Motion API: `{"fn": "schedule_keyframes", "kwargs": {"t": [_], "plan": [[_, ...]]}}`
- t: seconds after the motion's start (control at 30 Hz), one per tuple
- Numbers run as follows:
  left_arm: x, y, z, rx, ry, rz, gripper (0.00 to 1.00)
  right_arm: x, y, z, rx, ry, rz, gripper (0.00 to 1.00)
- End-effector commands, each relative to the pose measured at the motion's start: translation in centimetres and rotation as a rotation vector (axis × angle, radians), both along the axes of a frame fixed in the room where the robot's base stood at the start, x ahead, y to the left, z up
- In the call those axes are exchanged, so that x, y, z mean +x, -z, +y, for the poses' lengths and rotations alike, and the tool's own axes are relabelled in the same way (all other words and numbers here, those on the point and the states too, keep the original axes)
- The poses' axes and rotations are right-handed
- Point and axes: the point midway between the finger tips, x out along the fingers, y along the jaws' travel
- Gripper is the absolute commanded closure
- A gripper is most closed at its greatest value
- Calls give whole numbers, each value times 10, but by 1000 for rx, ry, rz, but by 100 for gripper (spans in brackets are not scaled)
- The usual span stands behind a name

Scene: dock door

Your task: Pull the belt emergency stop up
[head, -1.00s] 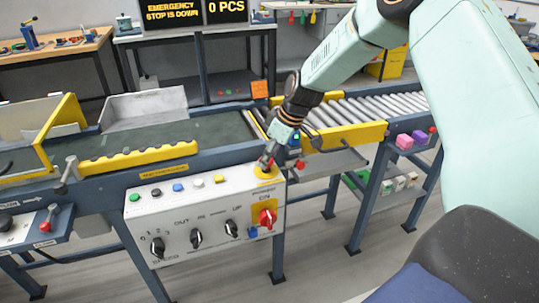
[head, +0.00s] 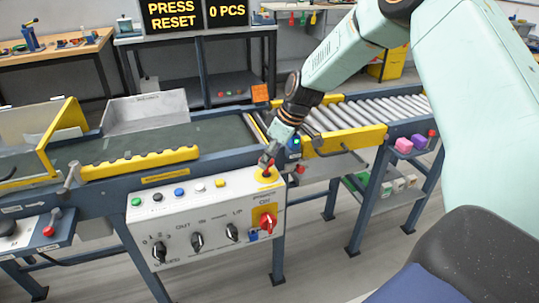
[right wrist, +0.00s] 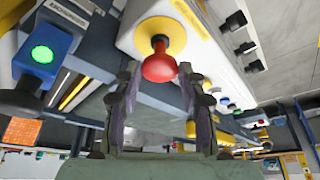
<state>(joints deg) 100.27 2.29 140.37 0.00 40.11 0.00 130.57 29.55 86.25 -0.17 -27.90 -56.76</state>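The belt emergency stop (head: 268,172) is a red knob on a yellow base at the top right corner of the white control panel (head: 190,220). In the right wrist view its red head (right wrist: 159,66) stands off its yellow collar on a short stem. My right gripper (head: 267,157) comes down over it from above. In the wrist view its two fingertips lie on either side of the red head and seem to touch it. In the head view the fingers partly hide the knob. My left gripper is not in view.
The display (head: 173,14) reads "PRESS RESET"; another (head: 227,11) reads "0 PCS". Several coloured buttons (head: 179,191) line the panel top, with black knobs and a red rotary switch (head: 266,219) on its front. A roller conveyor (head: 380,108) lies behind my gripper.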

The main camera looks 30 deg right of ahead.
Motion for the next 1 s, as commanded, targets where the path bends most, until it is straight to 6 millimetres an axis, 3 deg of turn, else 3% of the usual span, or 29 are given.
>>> {"fn": "schedule_keyframes", "kwargs": {"t": [0.23, 0.6, 0.77, 1.0], "plan": [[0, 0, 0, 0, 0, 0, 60, 2, -2, -1, -1, 2, -6, 39], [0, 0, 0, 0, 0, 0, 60, 1, -5, -1, 0, 1, -6, 38], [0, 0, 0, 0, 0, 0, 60, -5, -24, -5, 3, 3, -7, 38], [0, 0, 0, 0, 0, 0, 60, -19, -66, -14, 3, 2, -9, 38]]}}
